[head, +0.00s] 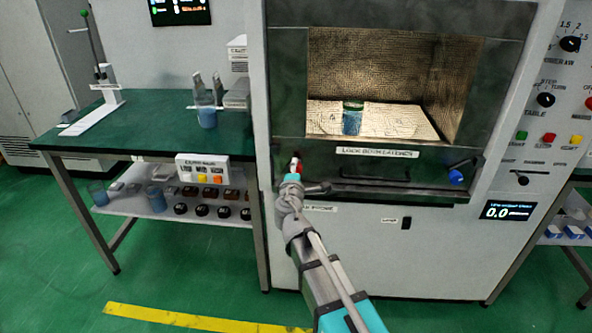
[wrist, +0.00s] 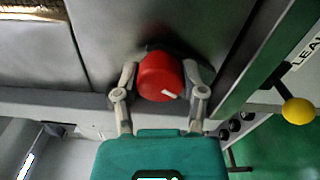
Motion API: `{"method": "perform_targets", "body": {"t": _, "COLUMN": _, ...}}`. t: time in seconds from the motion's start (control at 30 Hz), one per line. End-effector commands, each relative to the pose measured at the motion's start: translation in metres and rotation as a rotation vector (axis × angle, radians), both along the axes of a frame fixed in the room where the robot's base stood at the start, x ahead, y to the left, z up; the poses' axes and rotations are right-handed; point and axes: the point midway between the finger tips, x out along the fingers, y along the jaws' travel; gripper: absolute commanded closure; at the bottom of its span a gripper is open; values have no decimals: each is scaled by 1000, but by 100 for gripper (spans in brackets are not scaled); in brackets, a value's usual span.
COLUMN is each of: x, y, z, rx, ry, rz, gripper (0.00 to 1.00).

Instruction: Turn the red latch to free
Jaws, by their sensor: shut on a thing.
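The red latch (wrist: 160,76) is a round red knob with a short white mark near its lower right edge in the wrist view. My gripper (wrist: 160,83) has one finger on each side of it and is shut on it. In the head view only a small red part of the latch (head: 297,167) shows past my gripper (head: 293,172), at the lower left of the microwave door. The blue latch (head: 455,177) is at the door's lower right, apart from my gripper. A label strip (head: 377,152) lies between the two latches.
A door handle bar (head: 385,187) runs to the right of my gripper. Behind the window stands a beaker of blue liquid (head: 352,118). A green table (head: 150,125) with glassware is at the left. A yellow knob (wrist: 298,110) shows at the wrist view's right.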

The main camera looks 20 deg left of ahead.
Motion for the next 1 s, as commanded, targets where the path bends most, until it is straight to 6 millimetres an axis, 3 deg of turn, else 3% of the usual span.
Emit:
{"method": "perform_targets", "body": {"t": 0.03, "x": 0, "y": 0, "z": 0, "rx": -2, "ry": 0, "rz": 0, "gripper": 43}}
{"method": "perform_targets", "body": {"t": 0.2, "x": 0, "y": 0, "z": 0, "rx": -1, "ry": 0, "rz": -1, "gripper": 12}}
{"method": "perform_targets", "body": {"t": 0.67, "x": -1, "y": -1, "z": 0, "rx": 0, "ry": 0, "rz": -1, "gripper": 12}}
{"method": "perform_targets", "body": {"t": 1.0, "x": -30, "y": -9, "z": 0, "rx": 0, "ry": 0, "rz": -1, "gripper": 12}}
